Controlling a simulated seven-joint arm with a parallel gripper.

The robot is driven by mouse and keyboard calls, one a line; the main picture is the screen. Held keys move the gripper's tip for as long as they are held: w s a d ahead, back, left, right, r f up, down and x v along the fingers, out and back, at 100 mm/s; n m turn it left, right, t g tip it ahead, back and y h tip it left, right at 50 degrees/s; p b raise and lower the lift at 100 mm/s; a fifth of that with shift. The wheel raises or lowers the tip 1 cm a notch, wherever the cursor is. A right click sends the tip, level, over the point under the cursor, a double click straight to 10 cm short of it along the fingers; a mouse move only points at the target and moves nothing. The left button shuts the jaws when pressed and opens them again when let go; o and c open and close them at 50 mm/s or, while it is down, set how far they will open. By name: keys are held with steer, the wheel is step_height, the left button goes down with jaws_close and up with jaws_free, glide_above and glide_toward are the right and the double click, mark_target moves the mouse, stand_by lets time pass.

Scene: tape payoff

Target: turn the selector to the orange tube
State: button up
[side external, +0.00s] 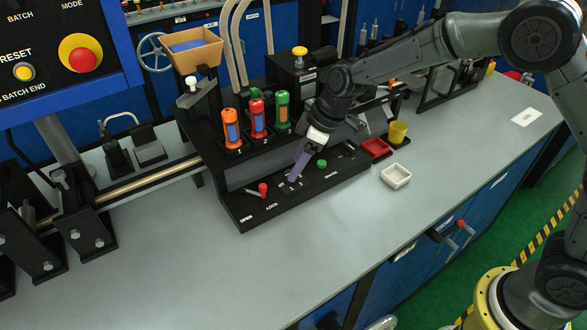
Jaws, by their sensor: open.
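The orange tube (231,130) stands upright at the left of a row of three in a black rack, above the label 1. The red tube (257,118) is in the middle and the green tube (283,112) at the right. My gripper (294,177) is open and points down at the middle of the black control panel (245,214) in front of the rack. Small pale marks show on the panel beside the fingertips. The selector is not clearly visible; my gripper covers that part of the panel. I cannot tell whether the fingers touch it.
A red-knobbed lever (263,188) is left of my gripper, by the labels OPEN and LOCK. A green button (322,163) is to the right. A white tray (395,176), red tray (376,148) and yellow cup (397,132) stand farther right. The grey bench (310,250) in front is clear.

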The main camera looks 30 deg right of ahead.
steer(key=shift+x, duration=1.5)
jaws_close()
